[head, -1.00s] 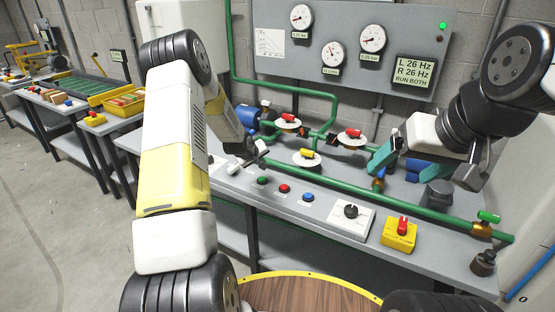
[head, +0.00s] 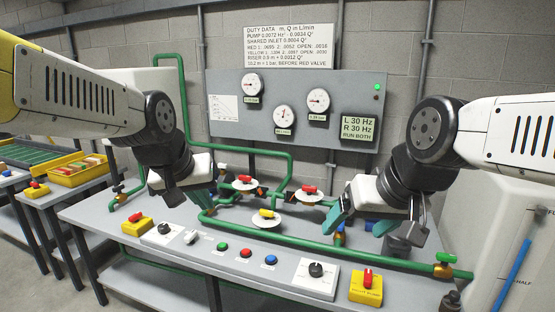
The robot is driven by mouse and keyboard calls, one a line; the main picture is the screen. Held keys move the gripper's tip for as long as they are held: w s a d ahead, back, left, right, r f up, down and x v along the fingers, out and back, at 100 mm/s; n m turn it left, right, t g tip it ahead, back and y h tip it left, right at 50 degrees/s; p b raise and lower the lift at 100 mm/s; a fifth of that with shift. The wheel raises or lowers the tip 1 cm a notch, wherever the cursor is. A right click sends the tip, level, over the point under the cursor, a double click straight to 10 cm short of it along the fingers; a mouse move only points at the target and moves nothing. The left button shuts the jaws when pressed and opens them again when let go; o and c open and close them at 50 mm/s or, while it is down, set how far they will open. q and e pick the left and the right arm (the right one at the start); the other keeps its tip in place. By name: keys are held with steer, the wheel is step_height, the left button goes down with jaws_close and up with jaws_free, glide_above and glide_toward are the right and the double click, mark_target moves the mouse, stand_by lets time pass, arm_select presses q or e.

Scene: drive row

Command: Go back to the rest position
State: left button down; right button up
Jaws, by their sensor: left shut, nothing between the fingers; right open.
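My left arm comes in from the left, bent over the bench. My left gripper (head: 176,198) is shut and empty above the back left of the bench (head: 180,272), near the green pipe. My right arm comes in from the right. My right gripper (head: 408,236) hangs above the right part of the bench, open and empty, partly hidden by its own wrist. Both grippers look apart from the bench controls.
The bench holds green pipes, red valves (head: 309,190), a yellow valve (head: 267,213), push buttons (head: 246,253), a dial (head: 316,270) and a yellow switch box (head: 366,287). A gauge panel (head: 290,85) stands behind; its display (head: 358,128) reads L 30 Hz, R 30 Hz. A white tank (head: 480,235) stands right.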

arm_select(q)
steer(key=s+d+m, duration=0.1)
steer(key=s, duration=0.8)
steer(key=shift+d+h, duration=0.15)
steer(key=shift+h, duration=0.15)
